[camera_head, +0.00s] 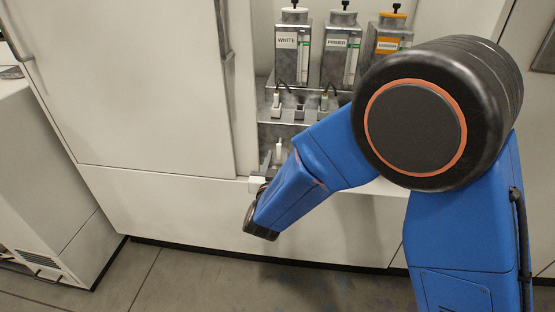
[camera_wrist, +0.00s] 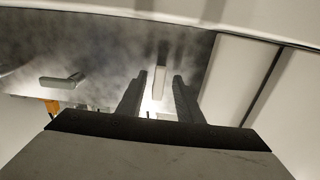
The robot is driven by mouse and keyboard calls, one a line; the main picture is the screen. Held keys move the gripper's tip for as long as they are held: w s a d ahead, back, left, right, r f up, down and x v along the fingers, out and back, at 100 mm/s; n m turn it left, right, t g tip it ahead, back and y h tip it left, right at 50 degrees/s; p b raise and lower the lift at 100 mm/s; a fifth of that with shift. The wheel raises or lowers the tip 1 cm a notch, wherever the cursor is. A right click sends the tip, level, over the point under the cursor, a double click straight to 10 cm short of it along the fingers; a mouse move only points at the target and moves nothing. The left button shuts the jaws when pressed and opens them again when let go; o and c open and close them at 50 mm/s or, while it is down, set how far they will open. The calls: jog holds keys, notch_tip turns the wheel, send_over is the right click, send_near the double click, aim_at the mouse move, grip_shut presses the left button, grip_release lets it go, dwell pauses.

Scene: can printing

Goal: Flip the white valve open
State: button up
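The tank labelled WHITE (camera_head: 292,48) stands at the left of a row of tanks in the head view. Below it, a small pale upright lever (camera_head: 279,150) shows at the lower ledge, beside the end of my arm. In the wrist view a pale lever (camera_wrist: 159,82) stands in the gap between the two dark fingers of my gripper (camera_wrist: 157,92). The gripper is open, with visible space on both sides of the lever. Whether a finger touches it cannot be told. My arm hides much of the wrist in the head view.
The PRIMER tank (camera_head: 340,52) and an orange-labelled tank (camera_head: 386,45) stand to the right. Small fittings (camera_head: 300,111) sit on the shelf below them. Another lever (camera_wrist: 62,81) is at left in the wrist view. A white cabinet door (camera_head: 145,85) is at left.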

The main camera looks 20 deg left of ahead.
jog(key=v, duration=1.7)
jog(key=shift+s, duration=0.15)
jog(key=w+d+r+g+y, duration=0.2)
jog(key=w+d+r+g, duration=0.4)
jog(key=w+d, duration=0.6)
jog(key=s+d+r+g, duration=0.1)
jog(key=d+r, duration=0.1)
jog(key=d, duration=0.5)
jog(key=s+d+r+g, duration=0.1)
jog(key=s+d+r, duration=0.1)
jog(key=d, duration=0.6)
jog(key=s+d+f+m+g+h, duration=0.1)
jog(key=s+d+g+h, duration=0.1)
jog(key=s+d, duration=0.8)
jog(key=s+d+f+m+g+h, duration=0.1)
jog(key=s+d+h, duration=0.3)
jog(key=s+d, duration=0.6)
jog(key=d+g, duration=0.1)
jog(key=d, duration=0.3)
jog(key=shift+d+f+m+g, duration=0.2)
jog(key=shift+d+m+g, duration=0.1)
jog(key=shift+d, duration=0.05)
